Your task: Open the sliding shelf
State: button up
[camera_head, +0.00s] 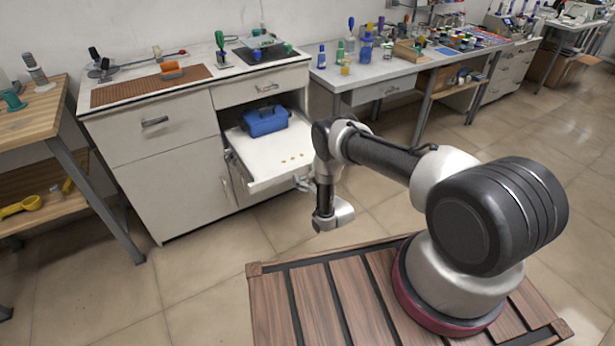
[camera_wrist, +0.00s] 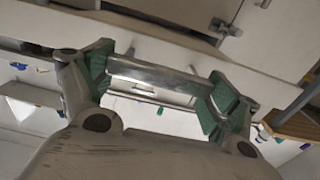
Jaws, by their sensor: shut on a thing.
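The sliding shelf (camera_head: 265,165) is a white board that sticks out of the cabinet's open bay in the head view. A blue case (camera_head: 265,121) sits toward its back, and several small yellowish pieces lie near its front right. My gripper (camera_head: 303,183) is at the shelf's front right edge, low and mostly hidden by my arm. In the wrist view, my gripper (camera_wrist: 158,82) has its green-padded fingers at both ends of a shiny metal bar handle (camera_wrist: 150,72), shut on it. The shelf's face shows behind the bar.
The white cabinet (camera_head: 165,175) has a closed door beside the bay and closed drawers (camera_head: 260,88) above. A wooden workbench (camera_head: 40,108) stands at the left, and a white bench (camera_head: 370,75) with bottles at the back right. Tiled floor (camera_head: 215,265) lies clear before the shelf.

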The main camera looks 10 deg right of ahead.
jog(key=shift+s, duration=0.1)
jog(key=o, duration=1.2)
jog(key=v, duration=1.2)
